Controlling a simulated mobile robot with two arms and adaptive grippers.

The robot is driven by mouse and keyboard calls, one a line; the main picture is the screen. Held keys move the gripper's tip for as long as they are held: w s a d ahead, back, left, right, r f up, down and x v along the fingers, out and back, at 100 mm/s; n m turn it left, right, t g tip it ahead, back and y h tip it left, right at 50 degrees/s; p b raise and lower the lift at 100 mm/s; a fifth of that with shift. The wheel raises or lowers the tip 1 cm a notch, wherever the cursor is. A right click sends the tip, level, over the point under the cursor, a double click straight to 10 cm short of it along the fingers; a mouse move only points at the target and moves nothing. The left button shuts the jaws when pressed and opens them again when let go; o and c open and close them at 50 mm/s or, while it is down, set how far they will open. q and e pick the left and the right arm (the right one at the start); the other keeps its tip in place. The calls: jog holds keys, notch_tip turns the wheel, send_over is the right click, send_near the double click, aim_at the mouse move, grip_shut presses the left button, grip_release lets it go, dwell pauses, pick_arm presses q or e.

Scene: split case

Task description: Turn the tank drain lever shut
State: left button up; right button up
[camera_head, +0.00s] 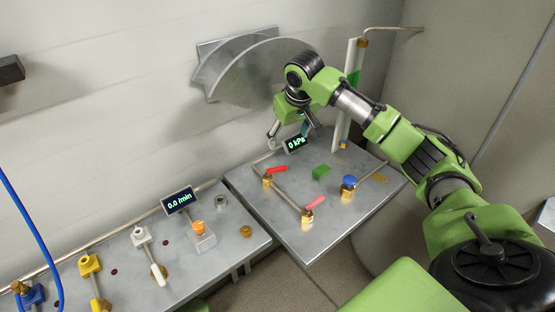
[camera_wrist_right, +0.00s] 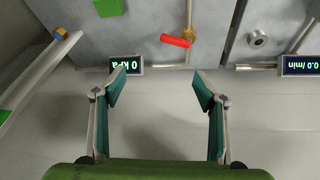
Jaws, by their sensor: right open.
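Two levers sit on brass valves along a pipe on the right-hand steel panel; I cannot tell from labels which is the tank drain lever. One red lever (camera_head: 275,169) is at the back near the pressure display, and it also shows in the wrist view (camera_wrist_right: 175,41). A pinkish-red lever (camera_head: 315,203) is nearer the front edge. My right gripper (camera_head: 294,139) is open and empty at the back of the panel, by the display. In the wrist view its fingers (camera_wrist_right: 158,88) are spread, with the red lever beyond them, apart from both. My left gripper is not in view.
The display (camera_head: 296,143) reads 0 kPa, close to my right gripper. A blue-knobbed valve (camera_head: 349,182) and a green block (camera_head: 321,172) are on the same panel. An upright white gauge board (camera_head: 349,95) stands behind. The left panel holds yellow (camera_head: 90,264) and white valves and a 0.0 /min display (camera_head: 178,200).

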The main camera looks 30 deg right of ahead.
jog(key=s+a+m, duration=0.2)
jog(key=a, duration=0.1)
jog(key=p, duration=0.2)
send_near(277, 168)
jog(key=x, duration=0.8)
jog(key=shift+a+f, duration=0.1)
jog(key=shift+s, duration=0.1)
jog(key=c, duration=1.1)
